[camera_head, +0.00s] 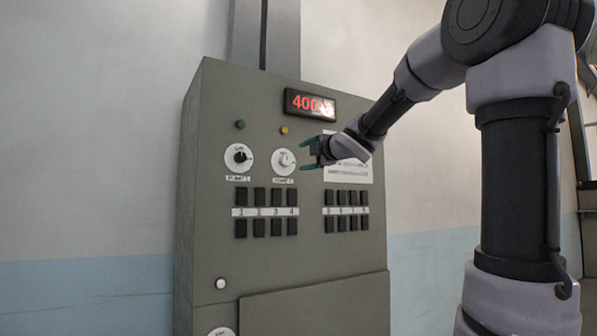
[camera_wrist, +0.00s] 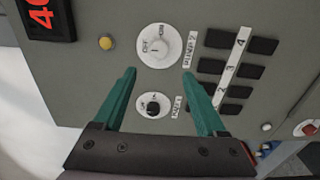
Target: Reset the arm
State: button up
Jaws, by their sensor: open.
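My gripper (camera_head: 308,156) is in front of the grey-green control panel (camera_head: 222,290), just right of the right-hand white dial (camera_head: 284,161). Its two green fingers point left in the head view. In the wrist view, my gripper (camera_wrist: 158,78) is open, with nothing between the fingertips. The dial with the white knob (camera_wrist: 158,46) lies just beyond the fingertips there. The dial with the black knob (camera_wrist: 154,104) shows between the fingers. I cannot tell whether the fingers touch the panel. My arm reaches in from the right of the head view.
The red display (camera_head: 310,104) reads 400 with its end covered. Two rows of black switches (camera_head: 260,227) sit below the dials. A yellow button (camera_wrist: 106,43) is near the dial in the wrist view. The wall (camera_head: 90,130) left of the panel is clear.

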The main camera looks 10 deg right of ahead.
jog(key=s+d+f+m+g+h, duration=0.2)
jog(key=s+d+f+m+h, duration=0.15)
jog(key=s+f+m, duration=0.35)
jog(key=s+d+f+m+g+h, duration=0.1)
jog(key=s+d+f+m+h, duration=0.3)
jog(key=m, duration=0.5)
jog(key=s+a+f+m+g+y, duration=0.2)
jog(key=s+f+m+g, duration=0.1)
jog(key=s+f+m, duration=0.2)
jog(key=s+a+f+m+g+y, duration=0.2)
jog(key=s+a+f+m+g, duration=0.1)
jog(key=s+f, duration=0.6)
jog(key=s+m+g, duration=0.1)
jog(key=s+m, duration=0.1)
jog(key=s, duration=0.2)
jog(key=shift+s, duration=0.3)
jog(key=shift+o, duration=0.4)
jog(key=shift+w+d+f, duration=0.1)
jog(key=shift+w, duration=0.05)
